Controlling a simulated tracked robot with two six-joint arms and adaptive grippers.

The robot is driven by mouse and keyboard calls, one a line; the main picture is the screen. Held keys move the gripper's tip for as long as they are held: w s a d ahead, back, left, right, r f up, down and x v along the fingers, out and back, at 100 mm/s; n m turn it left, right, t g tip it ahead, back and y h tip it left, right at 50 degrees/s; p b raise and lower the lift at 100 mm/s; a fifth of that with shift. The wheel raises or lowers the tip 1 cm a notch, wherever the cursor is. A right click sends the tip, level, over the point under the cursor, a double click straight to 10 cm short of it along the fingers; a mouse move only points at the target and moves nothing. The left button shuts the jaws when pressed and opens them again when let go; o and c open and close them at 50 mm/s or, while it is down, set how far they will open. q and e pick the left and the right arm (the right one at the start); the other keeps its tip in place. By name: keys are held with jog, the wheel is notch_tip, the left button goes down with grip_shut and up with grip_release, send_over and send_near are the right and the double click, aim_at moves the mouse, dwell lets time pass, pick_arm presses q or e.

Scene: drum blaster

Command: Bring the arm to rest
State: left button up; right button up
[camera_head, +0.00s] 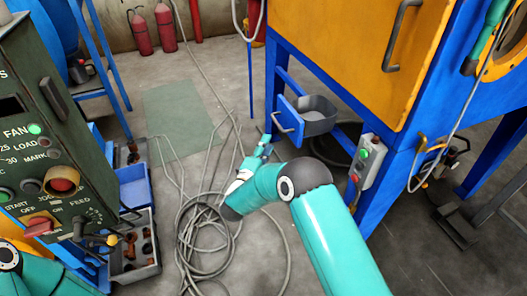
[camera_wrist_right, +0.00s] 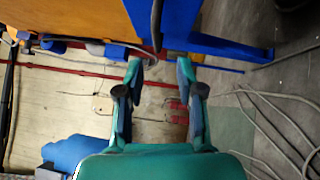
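My right arm, turquoise with a dark grey elbow, reaches up from the bottom right of the head view and bends toward the middle. Its gripper (camera_head: 264,146) is small there, in front of the blue cabinet and above the floor. In the right wrist view the two fingers of this gripper (camera_wrist_right: 160,72) stand apart with nothing between them. Part of my left arm shows at the bottom left corner of the head view, beside the green control panel (camera_head: 45,130). Its gripper is not in view.
A blue and orange blasting cabinet (camera_head: 345,50) stands at the right, with a grey tray (camera_head: 316,122) and a small button box (camera_head: 367,160). Coiled cables (camera_head: 205,240) lie on the floor. A parts bin (camera_head: 135,260) is at lower left. Red extinguishers (camera_head: 141,33) stand at the back.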

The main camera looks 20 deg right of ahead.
jog(key=shift+v, duration=1.15)
jog(key=shift+d, duration=0.1)
